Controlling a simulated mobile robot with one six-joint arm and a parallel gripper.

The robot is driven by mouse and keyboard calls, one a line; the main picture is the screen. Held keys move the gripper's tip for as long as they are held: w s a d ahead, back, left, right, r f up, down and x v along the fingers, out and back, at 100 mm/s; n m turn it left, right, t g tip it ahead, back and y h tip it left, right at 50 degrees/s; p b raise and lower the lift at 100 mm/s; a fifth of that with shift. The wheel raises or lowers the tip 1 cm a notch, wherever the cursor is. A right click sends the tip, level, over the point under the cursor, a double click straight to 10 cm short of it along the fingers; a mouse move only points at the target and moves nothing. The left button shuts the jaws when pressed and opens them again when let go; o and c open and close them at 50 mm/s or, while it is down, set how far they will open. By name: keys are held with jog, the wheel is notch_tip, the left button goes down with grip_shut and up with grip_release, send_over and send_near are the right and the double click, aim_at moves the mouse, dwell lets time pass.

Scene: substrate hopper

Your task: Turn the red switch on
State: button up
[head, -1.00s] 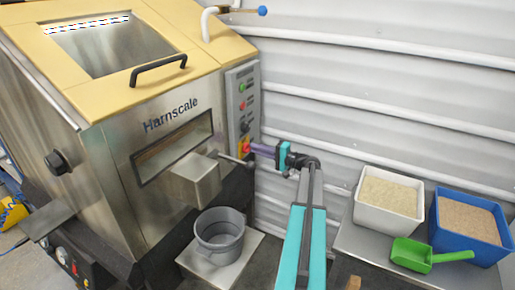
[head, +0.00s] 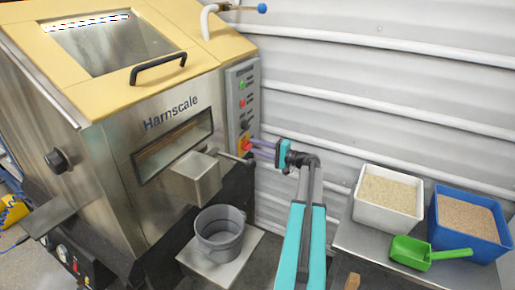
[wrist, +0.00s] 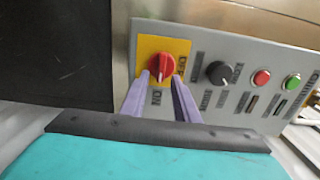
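The red switch (wrist: 162,66) is a round red knob on a yellow plate (wrist: 146,47) in the wrist view. The plate has OFF on its right side and ON along its lower side. The knob's white mark points down, toward ON. My gripper (wrist: 161,80) has two purple fingers, spread apart, with the tips on either side of the knob's lower part. A gap shows between them and nothing is clamped. In the head view the switch (head: 246,144) is low on the control panel, and my gripper (head: 252,147) reaches it from the right.
The grey panel (wrist: 222,50) also has a black knob (wrist: 218,73), a red button (wrist: 261,78) and a green button (wrist: 293,82). A grey bucket (head: 219,240) stands below. A metal lever (head: 232,157) juts out close to my fingers. White and blue bins stand at the right.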

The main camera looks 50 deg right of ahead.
jog(key=shift+s, duration=0.1)
jog(key=v, duration=1.3)
jog(key=shift+s, duration=0.35)
